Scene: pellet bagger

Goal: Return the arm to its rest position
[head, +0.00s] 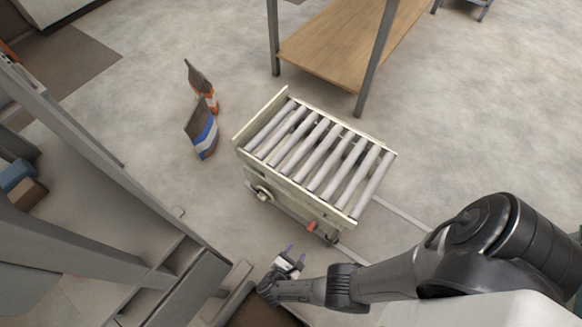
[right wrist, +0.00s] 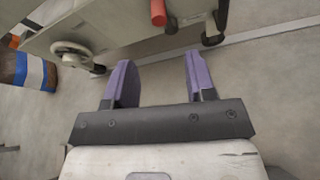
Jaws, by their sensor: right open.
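My right arm comes in from the lower right of the head view, with its gripper (head: 291,258) just in front of the roller cart. In the right wrist view the gripper (right wrist: 160,85) has its two purple-padded fingers apart with nothing between them, only floor behind. The lower side of the cart, with a red handle and a handwheel, lies beyond the fingertips, apart from them. My left gripper is not in the head view.
The roller conveyor cart (head: 315,160) stands on the concrete floor. A blue-striped bag (head: 203,135) and an orange-striped bag (head: 203,88) stand left of it. A wooden-shelf table (head: 335,45) is behind. Grey steel framework (head: 100,250) fills the lower left.

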